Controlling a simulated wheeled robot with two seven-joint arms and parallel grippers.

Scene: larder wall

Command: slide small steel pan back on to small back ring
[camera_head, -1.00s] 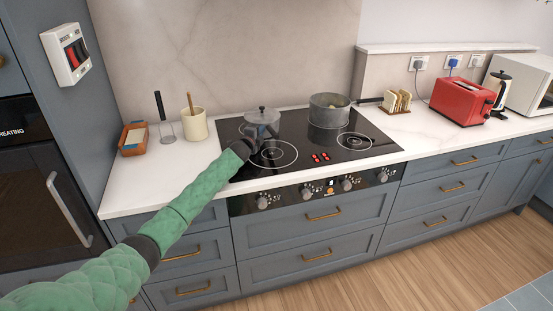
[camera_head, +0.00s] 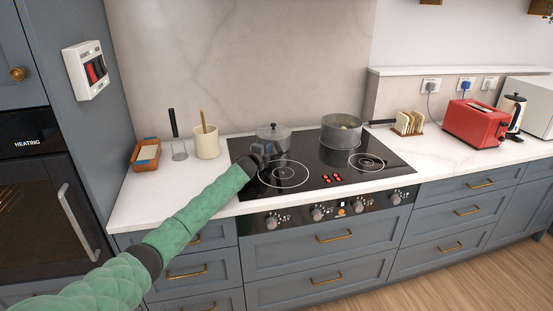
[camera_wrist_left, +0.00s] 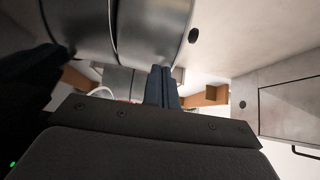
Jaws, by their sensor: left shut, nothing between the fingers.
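The small steel pan (camera_head: 273,139), grey with a lid and knob, stands upright at the back left of the black hob (camera_head: 320,178). The small back ring does not show; the pan appears to cover that area, and I cannot tell if it is centred. My left gripper (camera_head: 262,151) is at the pan's near side, fingers shut and empty; I cannot tell if they touch it. In the left wrist view the shut fingers (camera_wrist_left: 162,87) point towards a large curved metal surface, apparently the pan (camera_wrist_left: 150,30). My right gripper is not in view.
A larger grey pot (camera_head: 341,131) stands at the back right of the hob, its handle pointing right. The front left ring (camera_head: 283,174) and front right ring (camera_head: 366,162) are bare. A cream utensil pot (camera_head: 206,142) stands left of the hob, and a toast rack (camera_head: 407,123) stands right.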

